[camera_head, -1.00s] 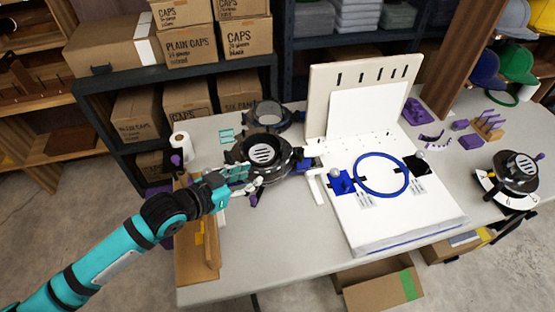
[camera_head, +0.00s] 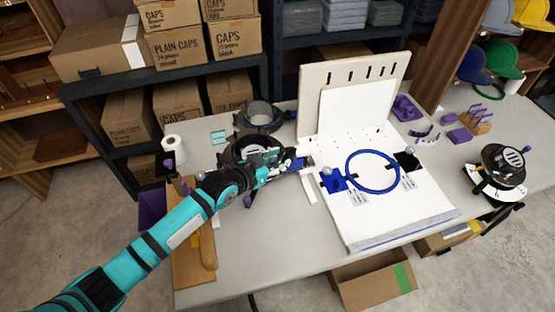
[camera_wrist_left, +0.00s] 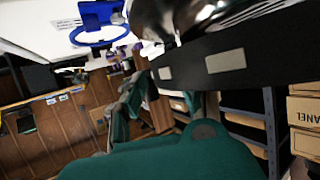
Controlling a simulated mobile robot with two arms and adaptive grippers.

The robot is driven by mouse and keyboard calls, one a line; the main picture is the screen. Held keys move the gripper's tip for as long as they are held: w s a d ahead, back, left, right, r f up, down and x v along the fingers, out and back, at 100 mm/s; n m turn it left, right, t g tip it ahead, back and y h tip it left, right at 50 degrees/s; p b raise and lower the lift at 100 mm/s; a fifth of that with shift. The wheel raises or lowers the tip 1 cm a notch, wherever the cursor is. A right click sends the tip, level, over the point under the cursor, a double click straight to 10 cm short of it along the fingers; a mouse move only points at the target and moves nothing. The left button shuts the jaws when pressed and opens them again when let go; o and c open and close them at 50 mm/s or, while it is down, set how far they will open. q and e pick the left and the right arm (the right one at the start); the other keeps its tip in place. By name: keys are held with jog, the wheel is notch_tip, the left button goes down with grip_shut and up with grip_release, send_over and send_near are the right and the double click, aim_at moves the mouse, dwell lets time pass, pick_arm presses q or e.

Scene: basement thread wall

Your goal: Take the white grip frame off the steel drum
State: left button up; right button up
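A dark round drum (camera_head: 246,146) stands on the table left of the white board, partly covered by my left gripper (camera_head: 284,160). A shiny steel surface with a dark band shows close up in the left wrist view (camera_wrist_left: 220,20). A white strip (camera_head: 309,188) lies right of the gripper; I cannot tell whether it belongs to the grip frame. A second drum (camera_head: 503,160) at the right has a white curved piece (camera_head: 499,189) around its base. My left gripper reaches over the first drum's front right side; its fingertips and any contact are unclear. My right gripper is out of view.
A white board (camera_head: 385,215) with a blue hoop (camera_head: 372,171) and an upright pegboard (camera_head: 313,90) fill the table's middle. An empty dark ring (camera_head: 259,116) stands behind the first drum. A paper roll (camera_head: 174,148) is at left.

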pick_arm(q)
grip_shut()
jog(key=shift+r, duration=0.2)
dwell(0.3)
notch_tip(320, 180, up, 6)
jog(key=p, duration=0.5)
jog(key=shift+f, duration=0.1)
jog(key=shift+p, duration=0.3)
